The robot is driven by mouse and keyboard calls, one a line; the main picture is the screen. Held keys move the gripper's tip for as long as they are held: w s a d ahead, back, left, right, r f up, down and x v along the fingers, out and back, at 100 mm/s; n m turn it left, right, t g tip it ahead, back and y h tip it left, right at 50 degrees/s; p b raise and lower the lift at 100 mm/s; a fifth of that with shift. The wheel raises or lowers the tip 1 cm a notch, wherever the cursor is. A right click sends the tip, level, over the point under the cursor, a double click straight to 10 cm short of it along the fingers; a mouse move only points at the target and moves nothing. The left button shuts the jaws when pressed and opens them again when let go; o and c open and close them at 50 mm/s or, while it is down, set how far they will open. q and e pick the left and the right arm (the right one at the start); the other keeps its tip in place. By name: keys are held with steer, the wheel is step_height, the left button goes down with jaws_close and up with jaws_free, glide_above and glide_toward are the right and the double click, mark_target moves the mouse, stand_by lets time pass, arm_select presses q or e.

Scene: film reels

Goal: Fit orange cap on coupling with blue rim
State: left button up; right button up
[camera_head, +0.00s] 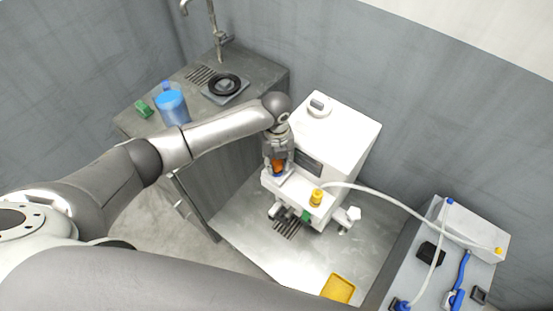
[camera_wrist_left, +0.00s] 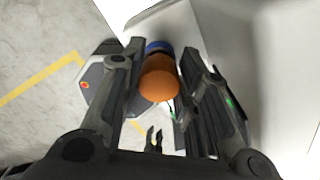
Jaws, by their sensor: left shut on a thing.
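The orange cap (camera_head: 278,166) is between the fingers of my left gripper (camera_head: 277,158), at the front left of the white machine. In the left wrist view the orange cap (camera_wrist_left: 160,86) shows large and rounded between the two fingertips of the left gripper (camera_wrist_left: 161,75), which is shut on it. I cannot tell whether cap and coupling touch.
The white machine (camera_head: 335,135) stands on a metal table. A yellow fitting (camera_head: 316,197) with a white hose sits right of the coupling. A blue container (camera_head: 172,107) and a black reel (camera_head: 225,84) are on the sink counter. A yellow tray (camera_head: 338,288) lies in front.

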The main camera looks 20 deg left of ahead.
arm_select(q)
steer(key=shift+f+b, duration=0.4)
steer(key=shift+f, duration=0.25)
steer(key=o, duration=0.5)
steer(key=shift+o, duration=0.2)
step_height(320, 180, up, 11)
steer(key=p, duration=1.1)
steer(key=shift+r, duration=0.1)
